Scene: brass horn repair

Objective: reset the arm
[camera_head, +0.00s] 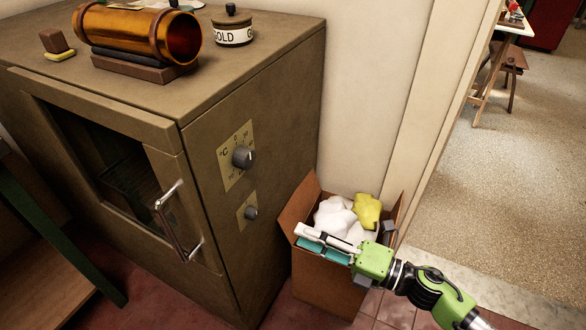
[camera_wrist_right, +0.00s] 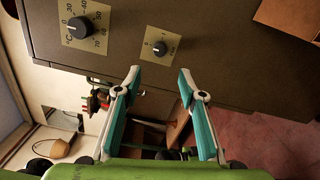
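My right arm comes in from the lower right in the head view. Its green gripper (camera_head: 303,238) is in front of the open cardboard box in that picture, near the side of the brown oven (camera_head: 283,140). The right wrist view shows the two teal-lined fingers (camera_wrist_right: 158,70) spread apart with nothing gripped between them. The oven's small lower knob (camera_wrist_right: 159,47) appears beyond and between the fingertips, apart from them. My left gripper is in neither view.
The cardboard box (camera_head: 318,284) holds white and yellow crumpled material (camera_head: 367,210). The oven's door handle (camera_head: 177,222) and large dial (camera_head: 243,157) stick out. A copper cylinder (camera_head: 140,33) and a lidded pot (camera_head: 232,27) stand on top. Open floor (camera_head: 500,170) lies right.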

